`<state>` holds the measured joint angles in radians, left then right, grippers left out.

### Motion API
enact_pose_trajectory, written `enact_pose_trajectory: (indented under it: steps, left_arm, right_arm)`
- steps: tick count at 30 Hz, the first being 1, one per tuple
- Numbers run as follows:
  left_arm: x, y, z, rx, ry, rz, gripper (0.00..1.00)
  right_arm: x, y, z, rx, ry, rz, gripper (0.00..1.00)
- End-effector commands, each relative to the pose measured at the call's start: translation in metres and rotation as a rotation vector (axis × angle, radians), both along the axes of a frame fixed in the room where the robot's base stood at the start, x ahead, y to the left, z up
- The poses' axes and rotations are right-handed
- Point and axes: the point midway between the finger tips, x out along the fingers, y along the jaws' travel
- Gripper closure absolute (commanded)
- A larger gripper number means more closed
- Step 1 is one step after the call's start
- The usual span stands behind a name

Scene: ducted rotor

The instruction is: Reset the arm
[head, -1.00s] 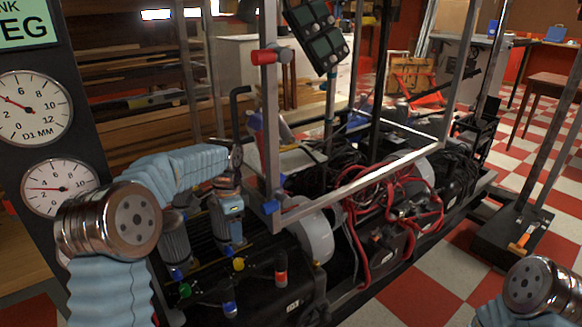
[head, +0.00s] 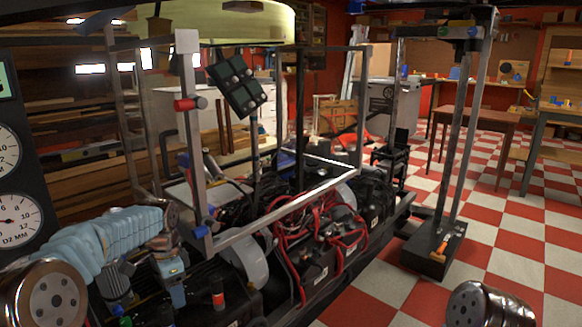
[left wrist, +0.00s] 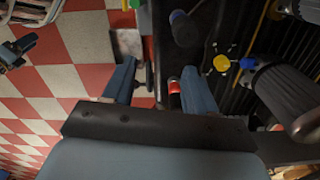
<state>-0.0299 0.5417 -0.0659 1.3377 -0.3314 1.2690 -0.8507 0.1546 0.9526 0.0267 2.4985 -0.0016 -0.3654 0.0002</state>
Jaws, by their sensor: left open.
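My left arm comes in from the left in the head view, in a pale blue sleeve. Its gripper (head: 170,272) points down over the dark machine bed, left of the grey metal frame (head: 270,205). In the left wrist view my left gripper (left wrist: 158,78) has its two blue fingers apart. A red-capped part (left wrist: 173,88) shows between them, close to the right finger; I cannot tell its depth, and nothing looks gripped. Of my right arm only a metal joint shows at the lower right of the head view; its gripper is outside the picture.
Red cables (head: 310,235) and a white round housing (head: 243,258) lie right of the gripper. A yellow knob (left wrist: 222,62) and a grey motor (left wrist: 285,95) are close by. A gauge panel (head: 15,190) stands at left. The checkered floor (head: 500,240) at right is largely open.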

Motion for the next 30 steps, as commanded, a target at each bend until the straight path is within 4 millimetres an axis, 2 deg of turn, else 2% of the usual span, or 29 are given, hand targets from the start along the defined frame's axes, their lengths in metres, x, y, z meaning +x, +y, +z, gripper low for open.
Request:
enact_pose_trajectory:
  steps: [1,11,14,20,23,26,27,29,30]
  left_arm:
    - [0.0,0.0,0.0,0.0,0.0,0.0,0.43]
    - [-0.002,-0.022,-0.053,-0.049,-0.002,0.055,0.43]
    - [-0.004,-0.032,-0.076,-0.071,-0.001,0.083,0.43]
    - [-0.022,-0.062,-0.14,-0.14,0.009,0.18,0.43]
    - [-0.04,-0.081,-0.18,-0.186,0.02,0.258,0.43]
    - [-0.074,-0.107,-0.229,-0.243,0.045,0.379,0.43]
    - [-0.093,-0.118,-0.25,-0.268,0.058,0.447,0.43]
    - [-0.128,-0.136,-0.28,-0.303,0.081,0.562,0.43]
    - [-0.153,-0.146,-0.295,-0.322,0.096,0.642,0.43]
  right_arm:
    - [0.0,0.0,0.0,0.0,0.0,0.0,0.51]
    - [0.0,0.0,0.0,0.0,0.0,0.0,0.51]
    - [0.0,0.0,0.0,0.0,0.0,0.0,0.51]
    - [0.0,0.0,0.0,0.0,0.0,0.0,0.51]
    - [0.0,0.0,0.0,0.0,0.0,0.0,0.51]
    - [0.0,0.0,0.0,0.0,0.0,0.0,0.51]
    - [0.0,0.0,0.0,0.0,0.0,0.0,0.51]
    - [0.0,0.0,0.0,0.0,0.0,0.0,0.51]
    - [0.0,0.0,0.0,0.0,0.0,0.0,0.51]
